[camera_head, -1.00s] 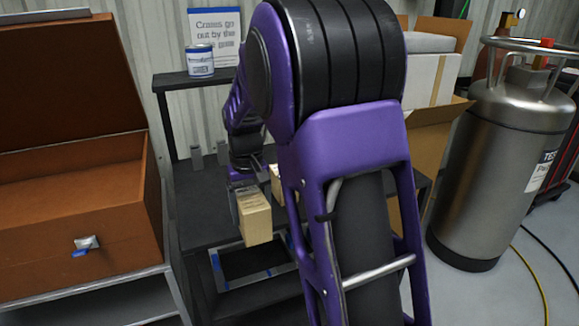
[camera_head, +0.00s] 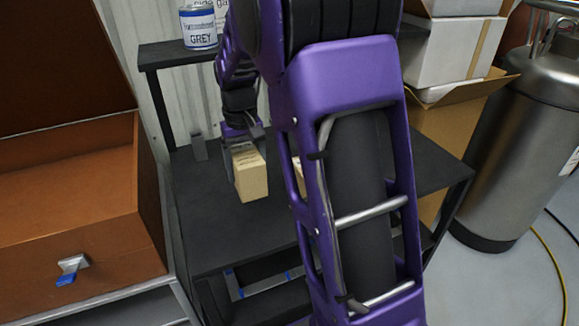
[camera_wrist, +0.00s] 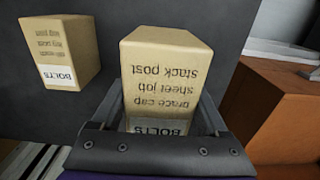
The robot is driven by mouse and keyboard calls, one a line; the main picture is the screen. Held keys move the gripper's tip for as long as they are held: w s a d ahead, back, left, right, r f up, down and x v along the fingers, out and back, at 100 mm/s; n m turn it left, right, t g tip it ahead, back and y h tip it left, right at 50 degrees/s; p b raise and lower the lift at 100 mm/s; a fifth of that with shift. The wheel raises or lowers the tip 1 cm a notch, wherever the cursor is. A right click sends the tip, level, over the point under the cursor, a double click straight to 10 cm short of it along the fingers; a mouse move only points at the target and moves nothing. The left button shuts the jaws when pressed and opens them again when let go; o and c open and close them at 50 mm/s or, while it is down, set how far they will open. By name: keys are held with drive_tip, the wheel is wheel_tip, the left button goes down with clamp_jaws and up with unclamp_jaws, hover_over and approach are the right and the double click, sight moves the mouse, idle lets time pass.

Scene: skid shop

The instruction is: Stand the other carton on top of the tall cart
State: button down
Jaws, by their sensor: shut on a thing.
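My gripper (camera_head: 245,160) is shut on a tan carton (camera_head: 253,180), with a finger on each side of it. In the wrist view the held carton (camera_wrist: 168,75) has print reading "brace cap, sheet job, stack post" and a "BOLTS" label, upside down. It is over the black top of a cart (camera_head: 205,235); I cannot tell whether it touches. A second tan carton (camera_wrist: 60,48), also marked "BOLTS", stands on the dark surface to the left in the wrist view. In the head view my arm mostly hides that second carton (camera_head: 300,172).
An open orange-brown chest (camera_head: 85,235) stands at left on a grey unit. A paint can (camera_head: 198,27) sits on the raised back shelf (camera_head: 165,53). Large open boxes (camera_head: 445,115) and a steel tank (camera_head: 510,150) are at right. My arm blocks the middle.

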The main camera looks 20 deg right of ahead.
sight(245, 153)
wheel_tip(245, 153, down, 9)
drive_tip(key=shift+r+b, duration=0.1)
drive_tip(key=shift+b, duration=0.45)
unclamp_jaws()
wheel_tip(245, 153, up, 12)
drive_tip(key=shift+p, duration=0.9)
